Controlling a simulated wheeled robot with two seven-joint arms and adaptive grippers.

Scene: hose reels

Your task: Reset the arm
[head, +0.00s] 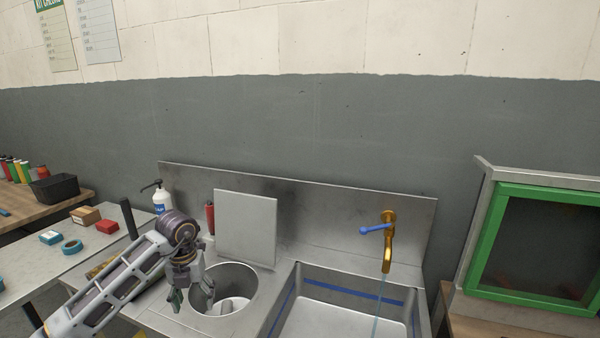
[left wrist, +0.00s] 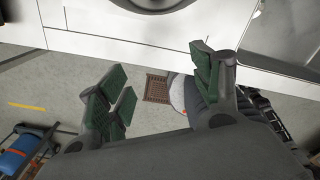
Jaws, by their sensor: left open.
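My left arm comes in from the left in the head view. Its gripper (head: 190,290) hangs fingers-down beside the left rim of a round steel bin (head: 236,276) set in the counter, and no object shows between its fingers. In the left wrist view the green-padded fingers (left wrist: 160,85) are spread wide apart, with floor and the counter's front edge behind them. My right gripper is not in view.
A steel sink (head: 345,289) with a running brass tap (head: 388,250) is to the right. A green-framed cabinet (head: 535,250) stands far right. A soap bottle (head: 162,201) and red bottle (head: 210,218) stand behind. A floor drain (left wrist: 157,88) shows below.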

